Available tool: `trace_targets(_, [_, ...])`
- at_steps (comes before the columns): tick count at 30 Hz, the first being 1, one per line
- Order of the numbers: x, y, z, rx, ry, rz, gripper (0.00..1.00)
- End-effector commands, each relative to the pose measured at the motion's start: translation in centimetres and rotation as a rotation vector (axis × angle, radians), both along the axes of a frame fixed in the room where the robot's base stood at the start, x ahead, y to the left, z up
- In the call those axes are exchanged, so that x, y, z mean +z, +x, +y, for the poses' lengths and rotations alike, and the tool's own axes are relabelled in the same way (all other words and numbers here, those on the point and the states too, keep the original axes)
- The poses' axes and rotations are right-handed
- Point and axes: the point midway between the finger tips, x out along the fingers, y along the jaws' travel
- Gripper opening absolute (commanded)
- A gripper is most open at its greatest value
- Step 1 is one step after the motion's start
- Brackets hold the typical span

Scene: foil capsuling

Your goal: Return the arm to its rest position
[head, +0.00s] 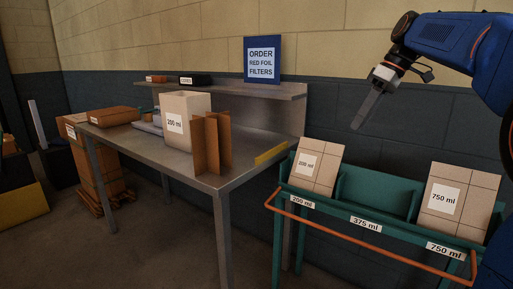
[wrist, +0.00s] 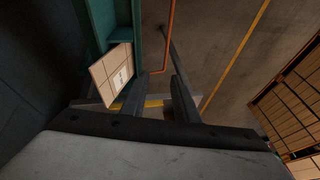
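My gripper (head: 366,112) hangs in the air above the green rack (head: 372,214) in the head view, in front of the dark wall band, with its fingers pointing down and left. In the wrist view my gripper (wrist: 159,78) shows two dark fingers standing apart with nothing held between them. My blue arm reaches in from the upper right of the head view. The gripper touches nothing.
The rack holds cartons in its 200 ml (head: 316,167) and 750 ml (head: 460,200) bays; the 375 ml bay is empty. A metal table (head: 195,178) at left bears an open 200 ml box (head: 184,104) and brown dividers (head: 211,143). An orange rail (head: 370,247) fronts the rack.

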Motion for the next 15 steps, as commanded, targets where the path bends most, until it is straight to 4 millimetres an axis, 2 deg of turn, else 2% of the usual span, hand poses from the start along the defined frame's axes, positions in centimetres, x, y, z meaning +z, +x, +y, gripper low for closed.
trace_targets(8, [-1.5, -2.9, 0.8, -0.093, -0.030, 0.010, 0.27])
trace_targets(11, [-2.5, -4.5, 1.1, -0.138, -0.046, 0.013, 0.27])
trace_targets(15, [-4.5, -7.5, 1.6, -0.229, -0.074, 0.017, 0.27])
